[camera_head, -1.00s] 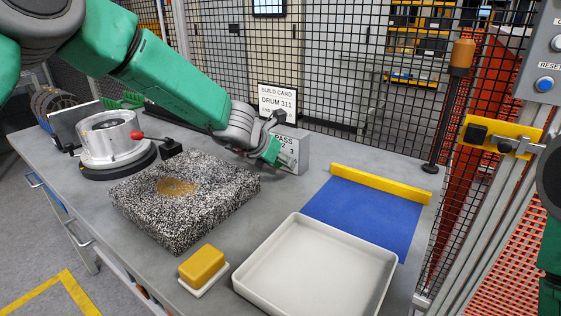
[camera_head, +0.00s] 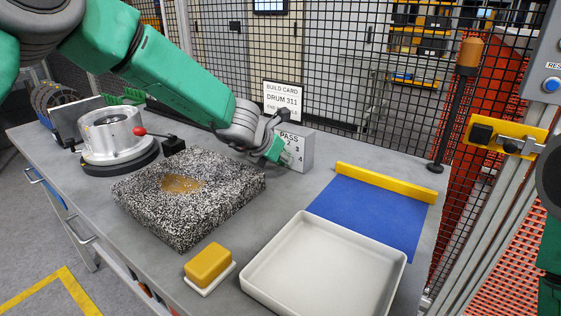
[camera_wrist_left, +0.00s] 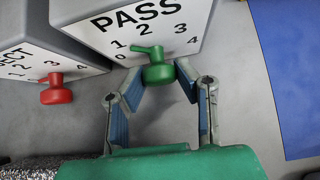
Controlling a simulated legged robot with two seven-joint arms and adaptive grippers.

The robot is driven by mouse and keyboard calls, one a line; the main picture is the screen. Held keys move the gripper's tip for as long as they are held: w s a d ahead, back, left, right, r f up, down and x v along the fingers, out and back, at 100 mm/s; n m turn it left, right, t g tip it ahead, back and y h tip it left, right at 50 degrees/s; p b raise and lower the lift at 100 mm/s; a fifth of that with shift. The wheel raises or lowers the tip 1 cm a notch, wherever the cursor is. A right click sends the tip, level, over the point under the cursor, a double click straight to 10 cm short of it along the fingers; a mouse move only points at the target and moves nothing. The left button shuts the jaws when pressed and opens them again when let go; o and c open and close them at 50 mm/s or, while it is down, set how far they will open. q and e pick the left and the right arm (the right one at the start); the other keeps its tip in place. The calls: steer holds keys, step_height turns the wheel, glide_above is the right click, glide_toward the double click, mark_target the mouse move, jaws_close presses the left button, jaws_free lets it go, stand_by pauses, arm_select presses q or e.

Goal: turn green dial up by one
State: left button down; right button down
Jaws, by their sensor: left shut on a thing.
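The green dial (camera_wrist_left: 158,74) is on the front of a grey box marked PASS (camera_wrist_left: 205,12), with numbers 0 to 4 around it. My left gripper (camera_wrist_left: 160,76) is shut on the dial, one finger on each side. In the head view the left gripper (camera_head: 284,158) is at the front of the PASS box (camera_head: 301,147) and hides the dial. My right gripper is out of view.
A second box with a red dial (camera_wrist_left: 56,92) stands close left of the gripper in the wrist view. A speckled block (camera_head: 190,215), a yellow block (camera_head: 208,264), a white tray (camera_head: 262,280) and a blue mat (camera_head: 375,215) lie on the bench.

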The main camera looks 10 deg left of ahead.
arm_select(q)
steer(key=shift+w+d+r+m+t+y+b, duration=0.15)
steer(key=shift+m+t+y+b, duration=0.35)
steer(key=shift+b, duration=0.7)
steer(key=shift+y+b, duration=0.4)
steer(key=shift+m+t+y+b, duration=0.4)
steer(key=shift+m+y+b, duration=0.1)
steer(key=shift+y+b, duration=0.4)
steer(key=shift+s+m+t+y+b, duration=0.2)
steer(key=shift+m+t+y+b, duration=0.55)
steer(key=shift+y, duration=0.25)
steer(key=shift+d+f, duration=0.1)
steer(key=shift+f, duration=0.1)
steer(key=c, duration=1.2)
jaws_free()
steer(key=shift+s+r, duration=0.1)
steer(key=shift+s, duration=0.05)
